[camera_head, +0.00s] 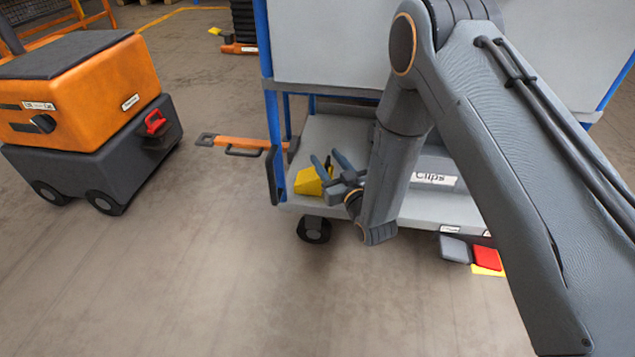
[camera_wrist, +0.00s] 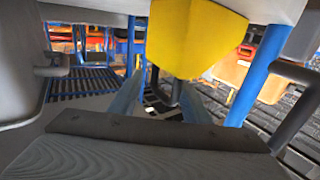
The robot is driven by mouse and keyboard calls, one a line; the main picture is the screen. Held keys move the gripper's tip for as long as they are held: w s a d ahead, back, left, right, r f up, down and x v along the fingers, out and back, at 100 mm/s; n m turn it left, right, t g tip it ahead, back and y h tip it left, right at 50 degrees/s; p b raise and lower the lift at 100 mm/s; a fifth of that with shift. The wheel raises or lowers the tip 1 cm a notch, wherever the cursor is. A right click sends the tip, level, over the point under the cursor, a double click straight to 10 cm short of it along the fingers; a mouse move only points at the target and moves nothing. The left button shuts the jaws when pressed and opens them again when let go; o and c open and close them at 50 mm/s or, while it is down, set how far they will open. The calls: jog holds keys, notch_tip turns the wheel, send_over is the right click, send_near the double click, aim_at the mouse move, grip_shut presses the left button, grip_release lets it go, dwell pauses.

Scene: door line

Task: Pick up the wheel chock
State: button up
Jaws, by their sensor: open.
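The yellow wheel chock (camera_head: 307,183) sits on the lower shelf (camera_head: 405,208) of a blue-framed grey cart, near its front left corner. My gripper (camera_head: 328,159) is open and empty, just right of the chock at shelf height; it partly hides the chock's right side. In the wrist view the chock (camera_wrist: 197,38) fills the upper middle, just above my open fingers (camera_wrist: 164,82). I cannot tell if a finger touches it.
A grey bin labelled "Clips" (camera_head: 436,179) stands on the same shelf, partly behind my arm. A blue post (camera_head: 277,140) rises left of the chock. An orange bar (camera_head: 235,142) projects left. An orange-and-grey wheeled machine (camera_head: 85,85) stands left.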

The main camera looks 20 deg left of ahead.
jog(key=b+x, duration=0.1)
jog(key=x, duration=0.3)
jog(key=shift+w+a+b, duration=0.25)
jog(key=shift+w+b, duration=0.05)
jog(key=shift+b, duration=0.1)
grip_shut()
dwell(1.0)
